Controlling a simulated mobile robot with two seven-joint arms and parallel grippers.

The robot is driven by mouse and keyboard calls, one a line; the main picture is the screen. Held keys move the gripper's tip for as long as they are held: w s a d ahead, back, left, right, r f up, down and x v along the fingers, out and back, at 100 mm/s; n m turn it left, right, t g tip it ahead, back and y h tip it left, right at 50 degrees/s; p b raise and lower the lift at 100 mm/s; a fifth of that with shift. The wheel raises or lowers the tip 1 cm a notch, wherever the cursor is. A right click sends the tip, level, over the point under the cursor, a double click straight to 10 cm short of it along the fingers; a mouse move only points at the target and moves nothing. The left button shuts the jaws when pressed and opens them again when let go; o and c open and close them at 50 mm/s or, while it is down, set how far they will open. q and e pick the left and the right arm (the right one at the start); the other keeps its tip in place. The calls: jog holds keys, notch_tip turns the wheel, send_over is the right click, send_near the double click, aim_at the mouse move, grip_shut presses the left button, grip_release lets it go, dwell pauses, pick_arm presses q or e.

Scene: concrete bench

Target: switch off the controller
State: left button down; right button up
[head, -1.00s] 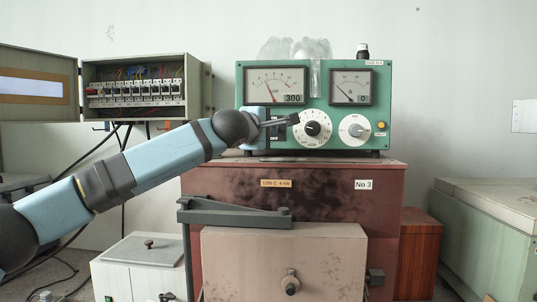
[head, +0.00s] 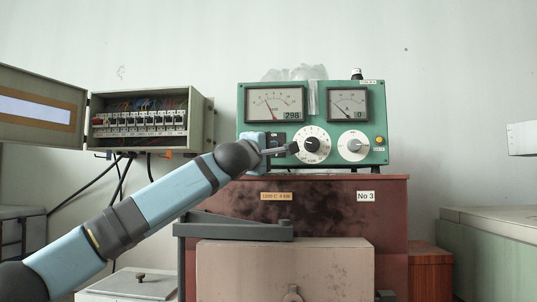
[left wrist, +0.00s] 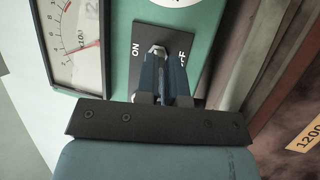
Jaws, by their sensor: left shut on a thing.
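The controller (head: 318,128) is a green box with two needle meters, a black knob and a grey knob. Its left meter's display (head: 292,115) reads 298; the right meter's (head: 360,115) reads 0. In the left wrist view a dark switch plate (left wrist: 192,50) is marked ON at left and OFF at right, the latter partly covered. My left gripper (left wrist: 162,62) is at this plate, its two blue fingers close together and shut on the switch lever. The lever is mostly hidden, so I cannot tell which way it points. In the head view my left gripper (head: 276,148) is at the panel's left side.
The controller stands on a dark red cabinet (head: 330,200). An open breaker box (head: 200,122) hangs on the wall at left, with cables below. A grey handle bar (head: 235,227) and a beige box (head: 285,265) stand in front of the cabinet. A green chest (head: 490,240) is at right.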

dwell(0.3)
pick_arm(q)
jog(key=c, duration=1.2)
grip_release()
jog(key=shift+d, duration=0.1)
jog(key=shift+c, duration=0.2)
jog(key=v, duration=1.4)
pick_arm(e)
jog(key=shift+a+r+y, duration=0.2)
jog(key=shift+r+y, duration=0.1)
jog(key=shift+r, duration=0.2)
pick_arm(q)
jog(key=shift+w, duration=0.1)
pick_arm(e)
jog(key=shift+w, duration=0.1)
